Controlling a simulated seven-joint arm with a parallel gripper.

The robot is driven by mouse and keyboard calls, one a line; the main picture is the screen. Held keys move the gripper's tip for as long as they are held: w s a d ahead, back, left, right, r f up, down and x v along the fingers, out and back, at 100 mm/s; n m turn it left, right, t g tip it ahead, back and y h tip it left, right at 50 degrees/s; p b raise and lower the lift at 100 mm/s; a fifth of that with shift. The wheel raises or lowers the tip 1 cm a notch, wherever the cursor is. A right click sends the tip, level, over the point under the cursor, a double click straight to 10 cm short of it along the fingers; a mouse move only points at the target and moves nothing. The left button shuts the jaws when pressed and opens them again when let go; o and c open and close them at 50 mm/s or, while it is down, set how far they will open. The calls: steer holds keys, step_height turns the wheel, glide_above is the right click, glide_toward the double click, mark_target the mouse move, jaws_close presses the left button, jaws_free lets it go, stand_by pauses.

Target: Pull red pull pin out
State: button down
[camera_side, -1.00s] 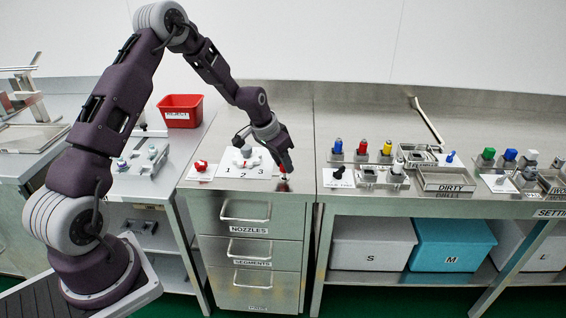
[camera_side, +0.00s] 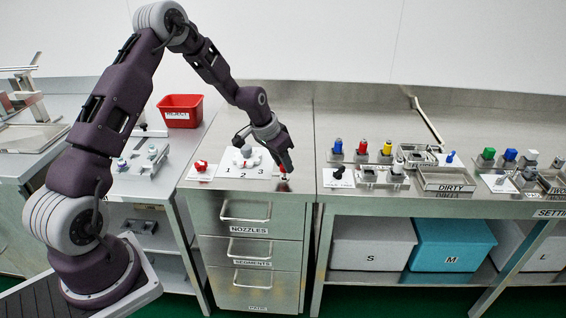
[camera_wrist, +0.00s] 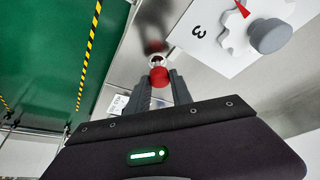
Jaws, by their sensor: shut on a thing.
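The red pull pin (camera_wrist: 158,77) shows in the wrist view between the tips of my gripper (camera_wrist: 160,88), close to the front edge of the steel cabinet top. My gripper is shut on its red head. A pale ring or collar shows just beyond the head. In the side view, my gripper (camera_side: 284,170) points down at the front right of the cabinet top, with a bit of red at its tips and a small metal part below it. I cannot tell from these views how far the pin sits in its seat.
A white dial plate numbered 1 to 3 (camera_side: 230,172) with a grey knob (camera_wrist: 270,36) lies close by. A red knob (camera_side: 201,166) is at its left. A red bin (camera_side: 181,110) stands behind. Drawers marked NOZZLES (camera_side: 247,226) are below. The right bench holds several coloured nozzles and a DIRTY tray (camera_side: 450,188).

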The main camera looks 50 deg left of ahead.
steer(key=shift+r, duration=1.1)
steer(key=c, duration=1.1)
jaws_free()
steer(key=shift+c, duration=0.2)
steer(key=v, duration=0.7)
steer(key=shift+r, duration=0.1)
